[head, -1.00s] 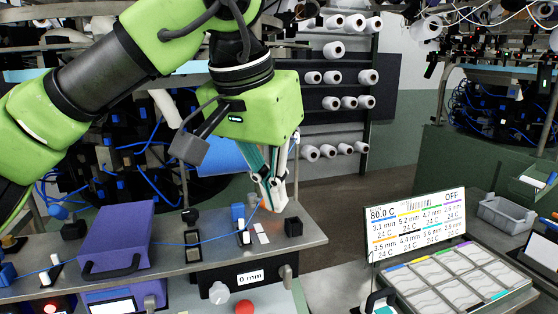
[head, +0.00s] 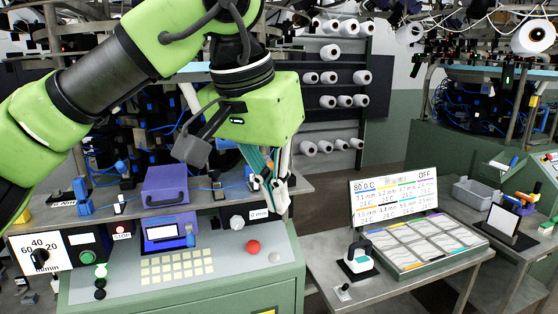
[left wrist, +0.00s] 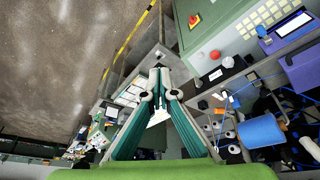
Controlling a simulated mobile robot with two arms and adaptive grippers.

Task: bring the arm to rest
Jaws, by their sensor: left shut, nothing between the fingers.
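My left arm (head: 100,72) comes in from the left, bent at the elbow, with its green wrist raised in front of the knitting machine. My left gripper (head: 279,205) points down near the right end of the machine's steel shelf. Its fingers are shut with nothing between them. In the left wrist view, the gripper (left wrist: 158,78) shows its teal fingers meeting at the tips, with machine parts and floor beyond. I cannot tell the exact gap between the fingertips and the shelf edge. My right gripper is not in view.
The green control panel (head: 205,292) with a red button (head: 253,247) lies below the gripper. A purple box (head: 165,184) stands on the shelf. To the right are a display board (head: 393,205), a sample tray (head: 425,268) and a grey bin (head: 473,193). Yarn cones fill a back rack.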

